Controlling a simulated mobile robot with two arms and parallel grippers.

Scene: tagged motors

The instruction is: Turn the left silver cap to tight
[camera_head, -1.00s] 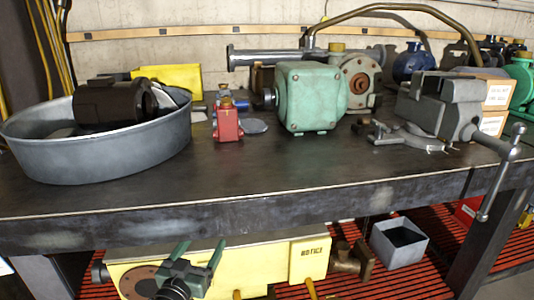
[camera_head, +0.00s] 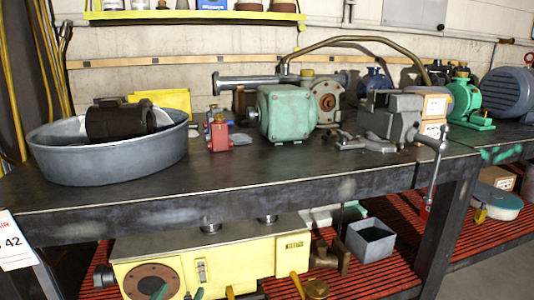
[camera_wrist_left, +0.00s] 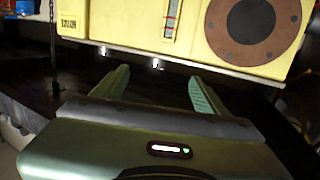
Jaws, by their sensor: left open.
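The left silver cap (camera_head: 210,228) sits on top of the yellow machine (camera_head: 235,264), under the bench's front edge. A second silver cap (camera_head: 267,218) is to its right. Both stand close under the bench top. My left gripper (camera_head: 179,294) shows only its green fingertips at the bottom edge, in front of the machine and below the caps. In the left wrist view the gripper (camera_wrist_left: 158,86) is open and empty, its fingers apart. The machine appears upside down there, with small bright glints at its edge that may be the caps. My right gripper is not in view.
The workbench (camera_head: 330,192) overhangs the machine. A grey open box (camera_head: 370,241) and brown fittings stand to the machine's right on the red slatted shelf (camera_head: 385,278). A vise (camera_head: 392,118), green gearbox (camera_head: 287,112) and metal basin (camera_head: 105,158) are on the bench top.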

